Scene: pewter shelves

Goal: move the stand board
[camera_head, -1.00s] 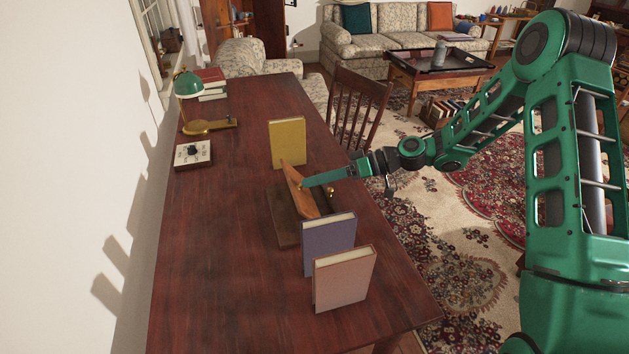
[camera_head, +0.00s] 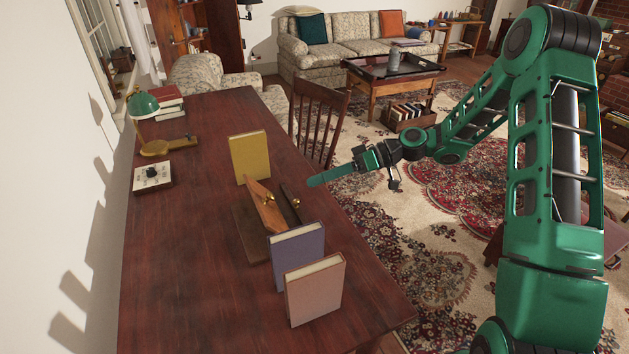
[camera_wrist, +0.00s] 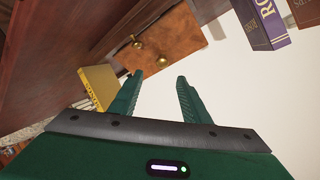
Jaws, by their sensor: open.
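The stand on the desk has a dark wooden base (camera_head: 243,240), a lighter orange-brown tilted board (camera_head: 265,208) and a dark upright piece (camera_head: 290,204) on the right. Small brass knobs show at the boards. In the wrist view the orange-brown board (camera_wrist: 182,40) lies beyond the fingers, with two brass knobs near it. My gripper (camera_head: 313,182) is to the right of the stand, apart from it, near the desk's right edge. In the wrist view my gripper (camera_wrist: 158,84) is open, with nothing between its fingers.
A yellow book (camera_head: 250,157) stands behind the stand; a purple book (camera_head: 297,254) and a pink book (camera_head: 315,290) stand in front. A chair (camera_head: 318,118) is by the desk's right side. The desk's left front (camera_head: 180,280) is clear.

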